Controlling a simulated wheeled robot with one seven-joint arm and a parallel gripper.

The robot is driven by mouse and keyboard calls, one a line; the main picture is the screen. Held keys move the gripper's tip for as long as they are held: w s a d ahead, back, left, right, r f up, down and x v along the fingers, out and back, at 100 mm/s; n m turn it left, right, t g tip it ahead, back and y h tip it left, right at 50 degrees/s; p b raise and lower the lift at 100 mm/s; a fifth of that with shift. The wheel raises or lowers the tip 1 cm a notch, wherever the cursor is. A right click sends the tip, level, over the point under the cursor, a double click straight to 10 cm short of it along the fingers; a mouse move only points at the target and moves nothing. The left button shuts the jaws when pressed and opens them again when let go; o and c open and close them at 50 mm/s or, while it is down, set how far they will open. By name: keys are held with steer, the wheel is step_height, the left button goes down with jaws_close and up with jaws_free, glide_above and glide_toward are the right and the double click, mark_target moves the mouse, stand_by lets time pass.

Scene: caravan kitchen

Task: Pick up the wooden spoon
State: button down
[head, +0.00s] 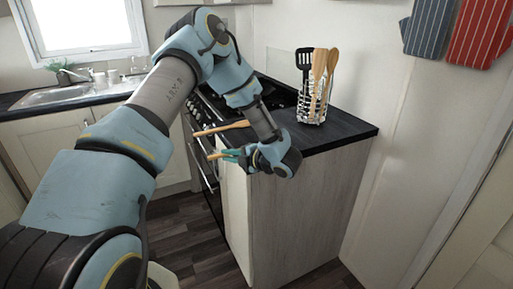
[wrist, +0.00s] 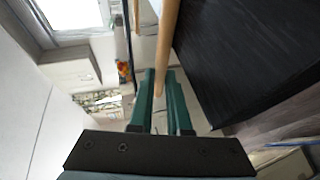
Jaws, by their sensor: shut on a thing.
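A wooden handle, which I take to be the wooden spoon (wrist: 169,40), runs from the top of the wrist view down between the green fingers of my gripper (wrist: 160,100). The fingers are closed on it; the spoon's far end is out of that view. In the head view my gripper (head: 228,154) is just left of the counter's front edge, clear of the worktop. A wooden length (head: 222,128) shows above the fingers, and a shorter one pokes out beside them. I cannot tell how these two relate.
A wire holder (head: 311,108) with a black slotted turner (head: 304,58) and wooden utensils stands on the dark worktop (head: 345,128). The cooker is behind my arm. A sink (head: 68,95) lies under the window at left. Striped cloths (head: 480,33) hang at upper right.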

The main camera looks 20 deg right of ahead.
steer(key=shift+r, duration=0.1)
stand_by(0.3)
step_height(320, 180, up, 10)
steer(key=b, duration=0.3)
stand_by(0.3)
steer(key=c, duration=1.5)
jaws_free()
jaws_close()
